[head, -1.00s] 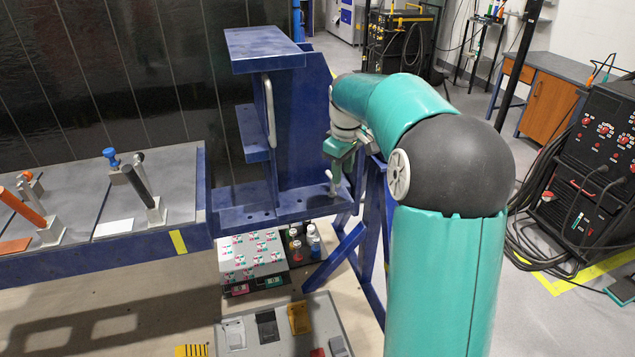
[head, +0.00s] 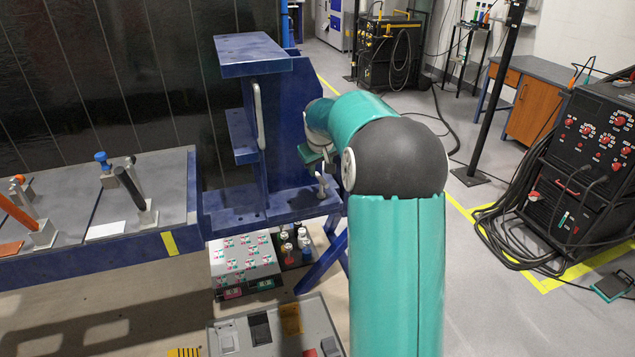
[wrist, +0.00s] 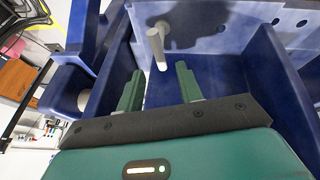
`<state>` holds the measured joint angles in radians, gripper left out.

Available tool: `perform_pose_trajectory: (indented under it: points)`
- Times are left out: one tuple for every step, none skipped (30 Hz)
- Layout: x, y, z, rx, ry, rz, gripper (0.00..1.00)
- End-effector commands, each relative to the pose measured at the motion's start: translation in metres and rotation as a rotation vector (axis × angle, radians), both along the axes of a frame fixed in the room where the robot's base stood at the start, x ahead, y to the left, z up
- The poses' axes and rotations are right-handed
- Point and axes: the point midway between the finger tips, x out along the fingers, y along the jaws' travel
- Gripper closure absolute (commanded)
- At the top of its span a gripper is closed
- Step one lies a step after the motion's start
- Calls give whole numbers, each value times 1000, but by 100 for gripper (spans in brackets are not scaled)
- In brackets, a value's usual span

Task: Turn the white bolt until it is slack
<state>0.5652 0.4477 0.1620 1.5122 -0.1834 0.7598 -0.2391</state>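The white bolt (head: 322,186) stands on the lower blue plate of the jig (head: 268,206), near its right end. In the wrist view the white bolt (wrist: 158,42) sticks out from a blue plate with holes, its free end just ahead of the gap between my fingertips. My gripper (wrist: 159,69) is open, with its two green fingers apart and nothing between them; I see no contact with the bolt. In the head view my gripper (head: 312,155) is beside the bolt's upper end, partly hidden by my arm.
A pale curved handle (head: 259,115) is fixed to the jig's upright. Blue walls (wrist: 270,75) flank my gripper closely. A bench (head: 150,200) with clamps is at left. A box with coloured buttons (head: 243,255) and a grey tray (head: 270,330) lie below.

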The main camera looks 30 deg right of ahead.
Motion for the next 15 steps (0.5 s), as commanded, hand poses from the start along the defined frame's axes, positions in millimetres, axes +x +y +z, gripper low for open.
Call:
perform_pose_trajectory:
  points:
    - [3, -3, -11, 1, 2, 0, 64]
    - [5, -4, -17, 1, 3, 0, 64]
    - [8, -6, -24, 1, 3, 0, 64]
    - [10, -7, -29, 2, 3, 1, 64]
    - [13, -8, -35, 2, 3, 1, 64]
    - [15, -9, -42, 2, 3, 1, 64]
    - [18, -10, -47, 2, 3, 2, 64]
    - [20, -11, -52, 1, 2, 2, 64]
    - [22, -13, -58, 1, 1, 2, 64]
    - [24, -13, -62, 1, 2, 2, 64]
    - [26, -14, -66, 1, 2, 3, 64]
    - [28, -15, -70, 1, 2, 3, 64]
    - [29, -15, -74, 1, 2, 5, 64]
    - [30, -15, -76, 1, 1, 6, 64]
    - [31, -16, -78, 0, 0, 5, 64]
